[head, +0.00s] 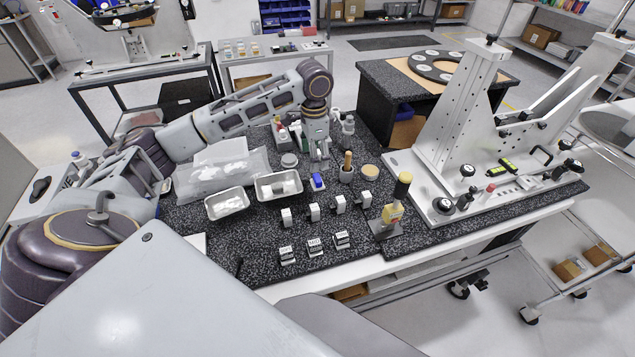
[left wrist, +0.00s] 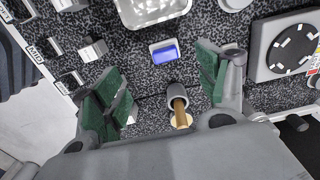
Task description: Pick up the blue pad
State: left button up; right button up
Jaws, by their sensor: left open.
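The blue pad (head: 317,181) sits in a small white holder on the speckled black table top, right of the metal trays. In the left wrist view the blue pad (left wrist: 165,53) lies ahead, between the lines of the two green-lined fingers. My left gripper (head: 319,157) points down just behind the pad in the head view, apart from it. In the left wrist view my left gripper (left wrist: 158,80) is open, with nothing between its fingers. My right gripper is not in view.
A grey cup (head: 346,175) with a wooden-handled tool stands close right of the pad. Metal trays (head: 278,196) lie to its left. Several small blocks (head: 314,212) stand in front. A yellow-topped device (head: 393,215) and a large white fixture (head: 450,150) are at the right.

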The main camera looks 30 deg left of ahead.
aim_at(315, 178)
pick_arm(q)
jog(key=shift+f, duration=2.95)
jog(key=shift+w+a+f+p, duration=0.15)
jog(key=shift+f+p, duration=0.15)
jog(key=shift+f, duration=0.65)
jog(key=shift+w+a+f+p, duration=0.1)
jog(key=shift+f+p, duration=0.15)
jog(key=shift+f, duration=1.4)
jog(key=c, duration=1)
jog(key=shift+r, duration=0.15)
